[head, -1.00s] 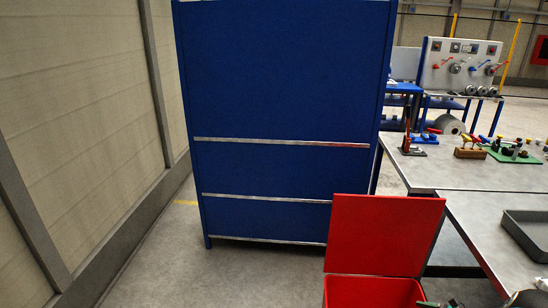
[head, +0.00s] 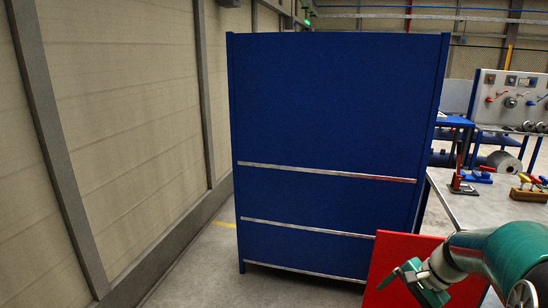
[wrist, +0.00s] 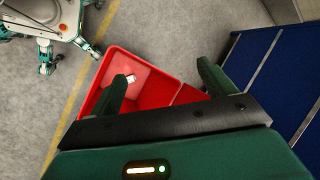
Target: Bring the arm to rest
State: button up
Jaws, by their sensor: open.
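My gripper (head: 412,283) shows at the lower right of the head view, in front of the raised lid of a red bin (head: 391,252). In the wrist view my gripper (wrist: 165,95) has its two green fingers spread wide, with nothing held between them. Below the fingers lies the open red bin (wrist: 150,68), with a small whitish object (wrist: 130,77) inside it. The fingers appear above the bin; the exact height cannot be told.
A tall blue cabinet (head: 335,110) stands ahead, with a beige wall (head: 120,130) to its left. A grey workbench (head: 480,208) with small fixtures (head: 528,194) is at the right. Grey floor (head: 205,275) is clear between wall and cabinet. My legs show in the wrist view.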

jog(key=s+a+r+n+t+h, duration=0.1)
jog(key=s+a+r+n+h, duration=0.1)
jog(key=s+a+r+n, duration=0.3)
jog(key=s+a+r+n+t+h, duration=0.2)
jog(key=s+a+r+n, duration=0.3)
jog(key=s+a, duration=0.5)
jog(key=s+n, duration=0.2)
jog(key=s, duration=0.1)
jog(key=shift+a+r+h, duration=0.15)
jog(key=shift+r+h, duration=0.2)
jog(key=shift+h, duration=0.05)
